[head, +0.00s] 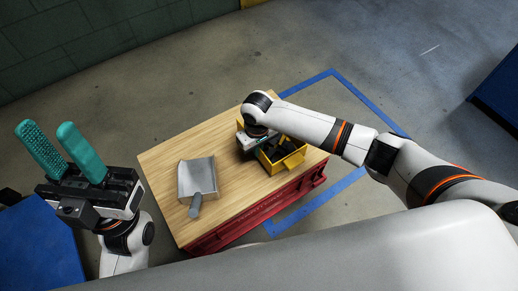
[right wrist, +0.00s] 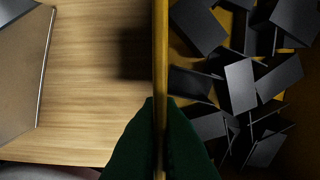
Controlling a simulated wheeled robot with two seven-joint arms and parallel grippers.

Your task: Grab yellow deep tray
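The yellow deep tray (head: 292,160) sits on the wooden top of a red cart, holding several black flat parts. In the right wrist view its wall (right wrist: 160,60) runs upright through the middle, with dark parts on its right side. My right gripper (right wrist: 160,125) has one finger on each side of this wall, and both fingers press close against it. In the head view the right gripper is at the tray's left side, its fingers mostly hidden by the wrist. My left gripper (head: 47,129) is raised at the far left, its teal fingers apart and empty.
A grey metal scoop (head: 197,176) with a handle lies on the wooden top (head: 165,158), left of the tray. Blue tape (head: 350,88) marks the floor around the red cart (head: 240,228). A blue object (head: 40,250) stands at the lower left.

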